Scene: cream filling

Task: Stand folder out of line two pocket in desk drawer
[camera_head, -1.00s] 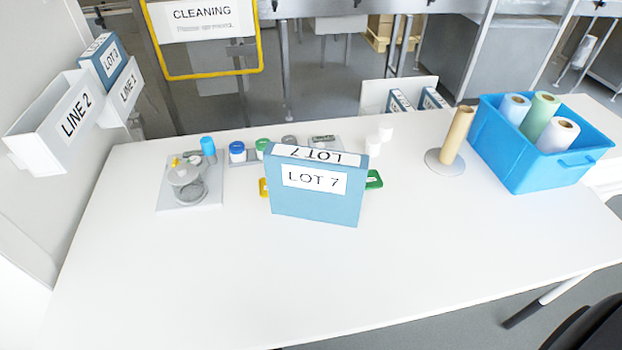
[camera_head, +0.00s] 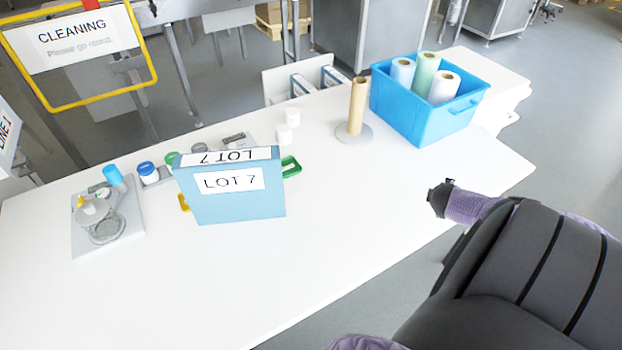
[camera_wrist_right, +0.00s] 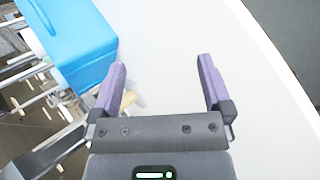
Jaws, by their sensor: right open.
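A blue folder labelled LOT 7 (camera_head: 230,198) stands upright on the white table, left of centre in the head view. The LINE 2 pocket is out of view. A white open-topped box (camera_head: 275,85) with blue folders (camera_head: 301,88) in it shows beyond the table's far edge. I cannot tell whether it is the desk drawer. My right gripper (camera_wrist_right: 162,64) is open and empty in its wrist view, with its fingers apart over the white table. My right arm comes in from the lower right in the head view. My left gripper is not in view.
A blue crate (camera_head: 422,122) of rolls and a cardboard tube on a stand (camera_head: 357,106) stand at the table's far right. Jars and small apparatus (camera_head: 100,222) stand left of the folder. The LINE 1 pocket (camera_head: 6,135) shows at the left edge. The table front is clear.

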